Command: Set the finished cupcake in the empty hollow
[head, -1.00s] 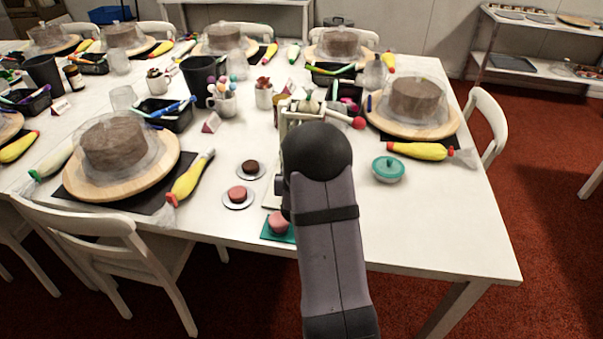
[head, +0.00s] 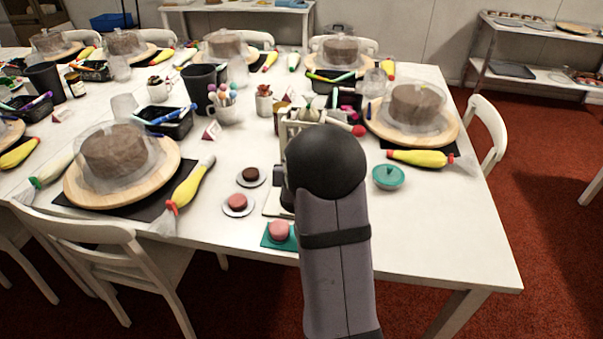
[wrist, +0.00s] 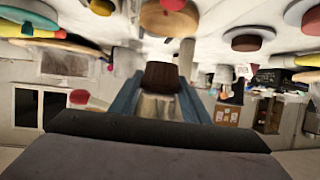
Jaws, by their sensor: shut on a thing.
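My gripper (wrist: 160,88) shows in the wrist view with two blue fingers shut on a dark brown cupcake (wrist: 161,76). Only the cupcake's brown side shows clearly; its top cannot be made out. In the head view my arm hides the gripper and the cupcake. A pink-topped cake (head: 280,230) sits on a teal mat at the table's front edge. Another pink one (head: 238,202) and a dark brown one (head: 251,174) sit on small saucers left of my arm. A pale board partly shows beside my arm. I cannot make out the empty hollow.
A large brown cake on a round turntable (head: 160,185) stands at the left, with a yellow piping bag (head: 190,188) beside it. Cups, a mug and trays crowd the middle. The front right of the white table (head: 440,230) is clear.

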